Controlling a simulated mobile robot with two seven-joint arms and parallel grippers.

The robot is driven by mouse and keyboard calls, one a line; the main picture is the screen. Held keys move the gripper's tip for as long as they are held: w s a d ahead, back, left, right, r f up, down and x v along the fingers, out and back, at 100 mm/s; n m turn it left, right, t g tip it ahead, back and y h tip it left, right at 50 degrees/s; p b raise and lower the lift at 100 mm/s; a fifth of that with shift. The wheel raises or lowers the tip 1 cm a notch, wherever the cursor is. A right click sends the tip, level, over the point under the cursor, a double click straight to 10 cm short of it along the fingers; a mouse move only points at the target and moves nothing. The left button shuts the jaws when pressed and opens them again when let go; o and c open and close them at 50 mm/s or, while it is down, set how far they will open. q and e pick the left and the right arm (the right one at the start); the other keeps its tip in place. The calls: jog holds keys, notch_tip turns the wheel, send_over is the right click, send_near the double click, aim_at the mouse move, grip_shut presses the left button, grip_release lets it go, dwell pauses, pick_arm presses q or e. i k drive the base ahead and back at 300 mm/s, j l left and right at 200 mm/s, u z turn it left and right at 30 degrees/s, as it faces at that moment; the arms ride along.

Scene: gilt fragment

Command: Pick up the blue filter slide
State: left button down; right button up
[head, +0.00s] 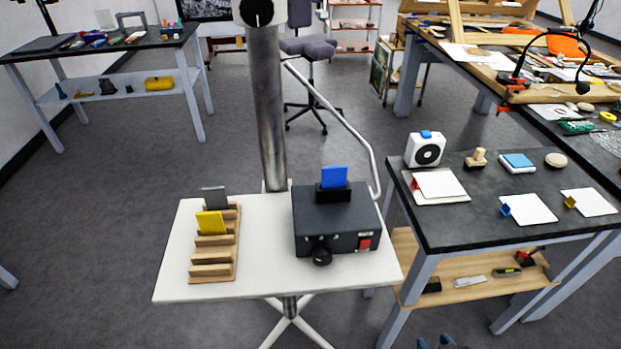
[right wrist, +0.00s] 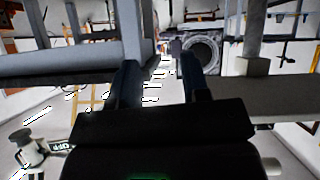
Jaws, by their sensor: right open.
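The blue filter slide (head: 333,177) stands upright in a black holder (head: 333,194) on top of a dark box (head: 335,225) on the white table. My right gripper (head: 446,342) shows only as fingertips at the bottom edge of the head view, well below and to the right of the slide. In the right wrist view my right gripper (right wrist: 161,80) is open, with nothing between its two fingers. The slide cannot be made out in the right wrist view. My left gripper is not in view.
On the white table (head: 260,285), a wooden rack (head: 215,262) holds a yellow slide (head: 211,222) and a grey slide (head: 214,197). A metal column (head: 268,110) rises behind the box. A dark workbench (head: 500,232) with cards and small items stands to the right.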

aim_at(335, 177)
jog(key=i+j, duration=0.1)
jog(key=j, duration=0.55)
jog(key=i+j+z, duration=0.1)
jog(key=j, duration=0.55)
